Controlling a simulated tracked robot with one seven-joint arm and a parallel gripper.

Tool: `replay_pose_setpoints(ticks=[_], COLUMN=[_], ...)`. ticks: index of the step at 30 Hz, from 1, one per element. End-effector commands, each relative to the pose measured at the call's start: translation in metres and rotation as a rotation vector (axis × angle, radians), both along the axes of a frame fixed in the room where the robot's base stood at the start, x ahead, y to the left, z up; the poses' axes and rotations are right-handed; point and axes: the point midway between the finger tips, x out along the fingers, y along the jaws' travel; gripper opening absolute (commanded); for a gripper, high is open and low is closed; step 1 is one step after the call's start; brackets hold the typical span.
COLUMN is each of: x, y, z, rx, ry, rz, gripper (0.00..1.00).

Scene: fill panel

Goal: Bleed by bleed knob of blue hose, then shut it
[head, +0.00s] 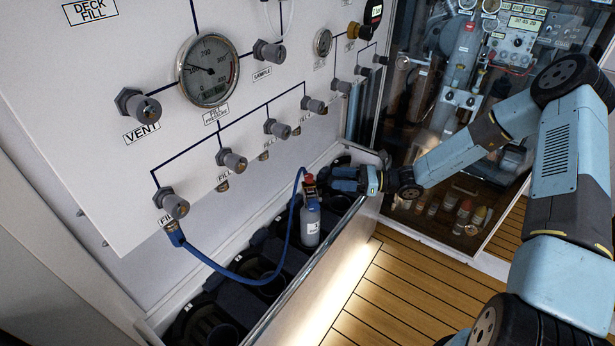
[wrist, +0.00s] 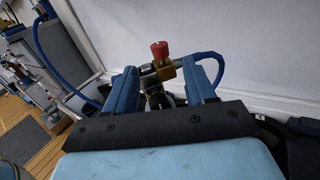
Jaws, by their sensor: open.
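The blue hose (head: 245,277) runs from under the leftmost fill valve (head: 172,204) on the panel, loops down, and rises to the top of a small grey bottle (head: 309,222). A red bleed knob (wrist: 159,49) sits on a brass fitting (wrist: 164,69) at that hose end; it is small in the head view (head: 309,179). My gripper (head: 334,180) is beside the bottle's top, coming from the right. In the wrist view my gripper (wrist: 163,80) is open, with the fitting between or just beyond its fingers. Contact cannot be told.
The bottle stands in a long trough (head: 300,275) with dark round holders. The white panel (head: 110,75) with gauges, a vent valve (head: 138,105) and several fill valves rises behind. A glass cabinet (head: 440,130) stands at the right. The wooden floor (head: 400,290) in front is clear.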

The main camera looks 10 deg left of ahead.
Motion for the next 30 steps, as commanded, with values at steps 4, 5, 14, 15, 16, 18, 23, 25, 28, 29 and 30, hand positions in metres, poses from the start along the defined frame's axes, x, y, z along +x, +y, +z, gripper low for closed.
replay_pose_setpoints(ticks=[4, 5, 14, 15, 16, 18, 23, 25, 28, 29, 30], x=[-0.004, -0.005, -0.011, -0.011, -0.012, -0.012, -0.013, -0.013, -0.013, -0.013, -0.013], y=[0.027, 0.032, 0.08, 0.084, 0.087, 0.092, 0.099, 0.1, 0.1, 0.1, 0.1], z=[0.0, 0.0, 0.0, 0.0, 0.0, 0.0, 0.0, 0.0, 0.0, 0.0, 0.0], rx=[0.001, 0.0, 0.0, 0.0, 0.0, -0.001, -0.001, -0.001, -0.001, -0.001, -0.001], ry=[0.002, 0.001, 0.0, 0.0, 0.0, 0.0, 0.0, 0.0, 0.0, 0.0, 0.0], rz=[0.002, 0.002, 0.002, 0.002, 0.001, 0.0, 0.0, 0.0, -0.001, -0.001, 0.0], gripper=[0.55, 0.55, 0.55, 0.55, 0.55, 0.55, 0.55, 0.55, 0.55, 0.55, 0.55])
